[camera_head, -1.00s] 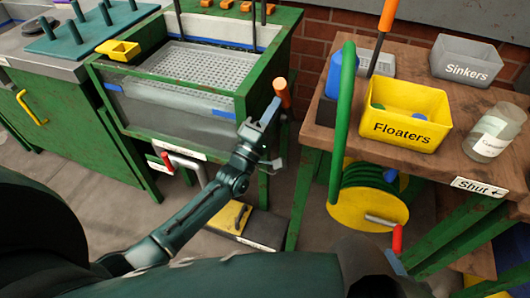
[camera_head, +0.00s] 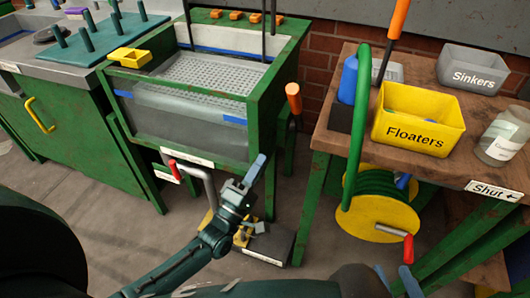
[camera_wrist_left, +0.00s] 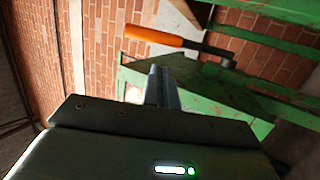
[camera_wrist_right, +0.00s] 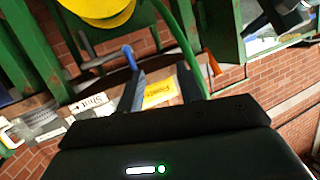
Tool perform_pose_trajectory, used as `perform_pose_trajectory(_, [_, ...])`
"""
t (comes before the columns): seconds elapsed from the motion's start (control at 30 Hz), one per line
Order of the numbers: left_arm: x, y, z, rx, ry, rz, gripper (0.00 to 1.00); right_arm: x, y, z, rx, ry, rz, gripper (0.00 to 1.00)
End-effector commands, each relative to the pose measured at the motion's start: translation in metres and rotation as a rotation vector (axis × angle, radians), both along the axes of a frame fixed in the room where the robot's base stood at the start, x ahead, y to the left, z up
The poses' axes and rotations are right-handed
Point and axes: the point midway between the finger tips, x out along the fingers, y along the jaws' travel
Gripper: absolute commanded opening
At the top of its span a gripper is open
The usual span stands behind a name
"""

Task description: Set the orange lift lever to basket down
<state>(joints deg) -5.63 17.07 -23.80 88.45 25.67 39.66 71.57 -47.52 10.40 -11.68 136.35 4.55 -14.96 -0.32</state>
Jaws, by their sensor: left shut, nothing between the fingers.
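The orange lift lever (camera_head: 294,97) stands nearly upright at the right side of the green tank, handle at the top. In the left wrist view its orange handle (camera_wrist_left: 153,36) and grey rod lie ahead of the fingers, clear of them. The grey perforated basket (camera_head: 205,75) shows inside the tank (camera_head: 250,110). My left gripper (camera_head: 256,165) is shut and empty, below and left of the lever, apart from it. Its closed fingers (camera_wrist_left: 160,85) show in the left wrist view. My right gripper (camera_wrist_right: 160,82) is open and empty; its blue tips show at the bottom of the head view (camera_head: 408,280).
A red-tipped lever (camera_head: 188,170) sits at the tank's lower front. A wooden bench at right holds the yellow Floaters bin (camera_head: 417,118), grey Sinkers bin (camera_head: 484,68) and a jar (camera_head: 504,135). A yellow hose reel (camera_head: 380,208) hangs below. A pedal (camera_head: 268,243) is on the floor.

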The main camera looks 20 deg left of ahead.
Motion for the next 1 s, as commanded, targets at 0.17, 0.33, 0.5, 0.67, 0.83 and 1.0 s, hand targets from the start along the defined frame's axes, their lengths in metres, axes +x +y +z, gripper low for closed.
perform_pose_trajectory(0.17, [-0.003,0.001,-0.001,0.000,-0.001,0.000,0.00,0.000,0.000,0.001,-0.002,-0.003,0.001,0.36])
perform_pose_trajectory(0.33, [-0.002,0.001,-0.001,0.000,-0.001,0.000,0.00,0.000,0.000,0.000,-0.003,-0.001,0.001,0.36])
perform_pose_trajectory(0.5, [-0.007,0.004,0.011,0.000,-0.001,0.010,0.00,0.000,0.000,-0.001,-0.002,0.005,0.001,0.36])
perform_pose_trajectory(0.67, [-0.023,0.008,0.040,-0.001,0.018,0.026,0.00,-0.002,0.001,-0.003,-0.001,0.020,0.002,0.36])
perform_pose_trajectory(0.83, [-0.040,0.005,0.066,0.000,0.050,0.015,0.00,-0.001,0.003,-0.006,0.004,0.032,0.003,0.36])
perform_pose_trajectory(1.0, [-0.048,0.002,0.076,0.001,0.067,0.003,0.00,0.004,0.004,-0.003,0.010,0.025,0.000,0.36])
